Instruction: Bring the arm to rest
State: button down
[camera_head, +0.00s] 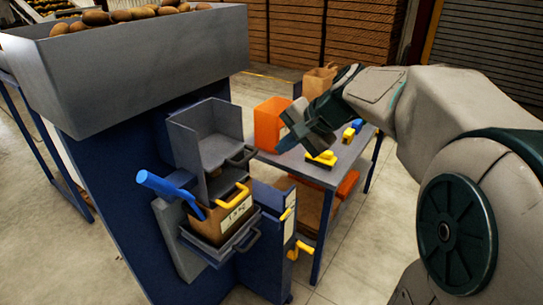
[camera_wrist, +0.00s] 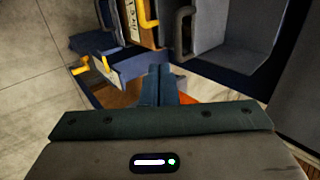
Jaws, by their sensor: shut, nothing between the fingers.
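My gripper (camera_wrist: 157,72) is shut and empty; its two dark fingers meet in the wrist view. In the head view my gripper (camera_head: 290,140) is at the end of my bent arm, which comes in from the right. It hangs in front of the side table (camera_head: 322,172), right of the grader (camera_head: 120,190). The fingertips are hard to make out in the head view. In the wrist view, the grader's grey bins with handles (camera_wrist: 205,35) lie beyond the fingers.
An orange bin (camera_head: 269,125), a yellow tool (camera_head: 323,158) and a brown paper bag (camera_head: 319,80) are on the table. A blue lever (camera_head: 165,188) and yellow handles (camera_head: 300,249) stick out from the grader. A potato-filled hopper (camera_head: 150,50) tops it. Floor at lower right is clear.

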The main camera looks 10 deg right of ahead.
jog(key=s+f+n+g+h, duration=0.1)
jog(key=s+f+n+h, duration=0.2)
jog(key=s+f, duration=0.3)
jog(key=s+d+f+n+g+h, duration=0.1)
jog(key=s+f+n, duration=0.4)
jog(key=s, duration=0.9)
jog(key=shift+d+f+n+g+h, duration=0.35)
jog(key=shift+f+h, duration=0.2)
jog(key=shift+h, duration=0.35)
